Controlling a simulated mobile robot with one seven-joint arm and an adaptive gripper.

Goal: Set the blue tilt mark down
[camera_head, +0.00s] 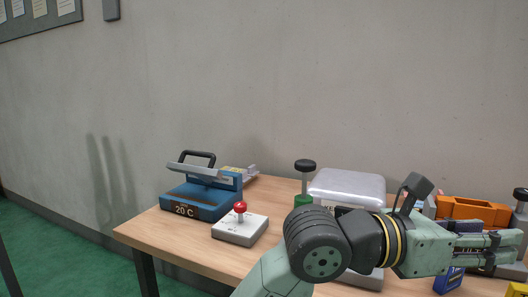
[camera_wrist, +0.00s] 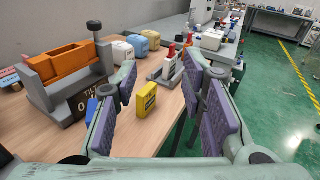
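The blue tilt mark (camera_head: 447,281) is a small blue block with pale print, standing on the table below my gripper in the head view. In the wrist view the blue block (camera_wrist: 92,110) shows only in part, behind my left-hand finger. My gripper (camera_wrist: 158,112) is open, its two purple pads wide apart with nothing held between them. In the head view my gripper (camera_head: 487,245) reaches right over the table. A grey fixture with an orange block (camera_wrist: 60,64) and a black plate lettered "TILT" and "0" stands left of the fingers.
A yellow block (camera_wrist: 147,101) stands on the table beyond the fingers. A blue device marked 20 C (camera_head: 196,204) and a red-button box (camera_head: 240,229) stand at left. A white-lidded machine (camera_head: 347,187) stands behind my arm. Several bottles and boxes stand farther along.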

